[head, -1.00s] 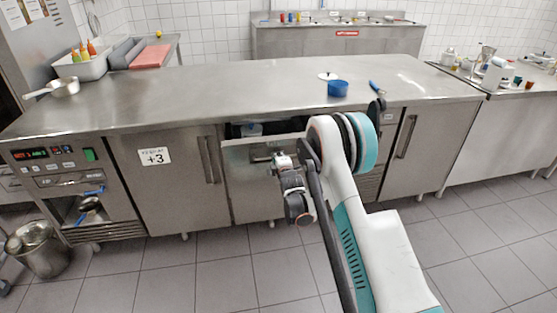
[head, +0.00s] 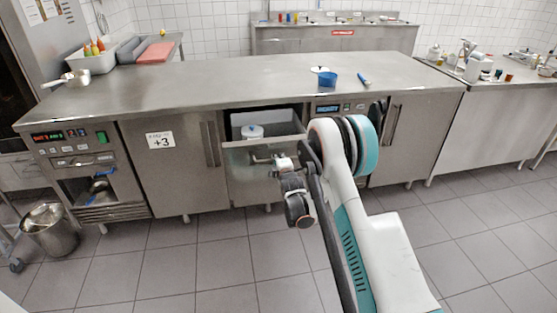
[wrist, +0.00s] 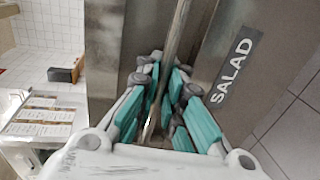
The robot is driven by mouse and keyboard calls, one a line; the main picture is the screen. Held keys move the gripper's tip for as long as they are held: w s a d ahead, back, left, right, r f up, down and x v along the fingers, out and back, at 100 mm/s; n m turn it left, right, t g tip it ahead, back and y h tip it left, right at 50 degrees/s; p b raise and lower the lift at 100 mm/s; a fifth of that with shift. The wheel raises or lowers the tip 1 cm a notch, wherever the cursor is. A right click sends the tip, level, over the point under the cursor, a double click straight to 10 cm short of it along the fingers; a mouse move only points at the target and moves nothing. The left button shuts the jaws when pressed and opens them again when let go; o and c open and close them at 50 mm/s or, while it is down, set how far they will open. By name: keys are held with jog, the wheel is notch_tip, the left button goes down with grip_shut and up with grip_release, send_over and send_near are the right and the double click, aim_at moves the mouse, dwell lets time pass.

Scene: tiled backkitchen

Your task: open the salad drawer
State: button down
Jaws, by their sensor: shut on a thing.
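The salad drawer (head: 245,160) stands pulled out from the middle of the steel counter in the head view, and a white round container shows inside it (head: 252,131). The wrist view shows its front with a dark SALAD label (wrist: 234,72). My gripper (wrist: 163,112) has its teal-padded fingers shut around the drawer's bar handle (wrist: 176,40). In the head view my gripper (head: 270,162) is at the drawer front, and my wrist and arm partly hide the drawer's right side.
A closed cabinet door with a +3 sign (head: 160,140) is left of the drawer. A metal bin (head: 46,230) stands at the far left. A blue container (head: 328,79) sits on the countertop (head: 220,88). The tiled floor in front is mostly clear.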

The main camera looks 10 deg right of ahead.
jog(key=c, duration=1.7)
grip_release()
jog(key=shift+s, duration=0.15)
jog(key=v, duration=0.7)
jog(key=shift+s, duration=0.15)
